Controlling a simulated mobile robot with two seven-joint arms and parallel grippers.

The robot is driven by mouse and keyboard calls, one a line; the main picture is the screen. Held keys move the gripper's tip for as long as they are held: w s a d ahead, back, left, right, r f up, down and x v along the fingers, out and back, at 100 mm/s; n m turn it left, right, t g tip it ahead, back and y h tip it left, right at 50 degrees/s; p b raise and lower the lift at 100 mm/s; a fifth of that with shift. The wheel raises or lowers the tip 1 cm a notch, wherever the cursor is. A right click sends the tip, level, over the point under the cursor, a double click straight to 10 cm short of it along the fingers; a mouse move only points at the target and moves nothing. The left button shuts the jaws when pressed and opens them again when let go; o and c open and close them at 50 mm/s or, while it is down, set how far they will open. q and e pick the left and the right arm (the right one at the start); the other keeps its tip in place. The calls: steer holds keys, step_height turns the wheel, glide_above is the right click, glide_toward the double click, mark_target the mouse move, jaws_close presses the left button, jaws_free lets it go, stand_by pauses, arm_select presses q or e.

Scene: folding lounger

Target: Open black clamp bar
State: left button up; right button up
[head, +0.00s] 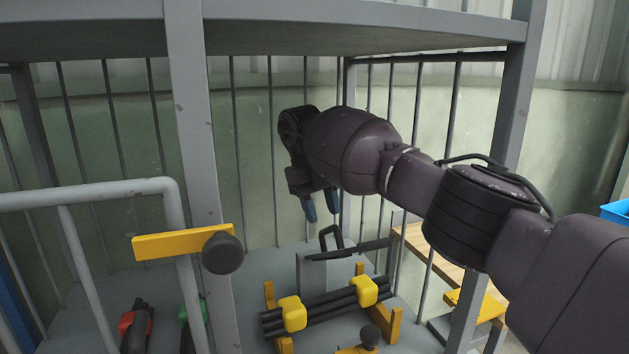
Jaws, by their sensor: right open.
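A thin black bar (365,248), which looks like the black clamp bar, lies nearly level across the top of a grey block (311,276) on the grey deck. A black loop-shaped handle (325,237) stands up at its back left. My right gripper (321,206) reaches in from the right and points down with blue-tipped fingers. It is open and empty, above the handle and apart from it in the picture. The exact gap in depth is hard to tell. My left gripper is not in view.
Black rods with yellow clips (294,313) rest on yellow supports in front of the bar. A grey post (197,150) and a yellow latch plate with a black knob (222,252) stand at left. A grey shelf (350,30) hangs overhead. Thin vertical bars close the back.

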steer(key=b+v, duration=0.1)
steer(key=v, duration=0.7)
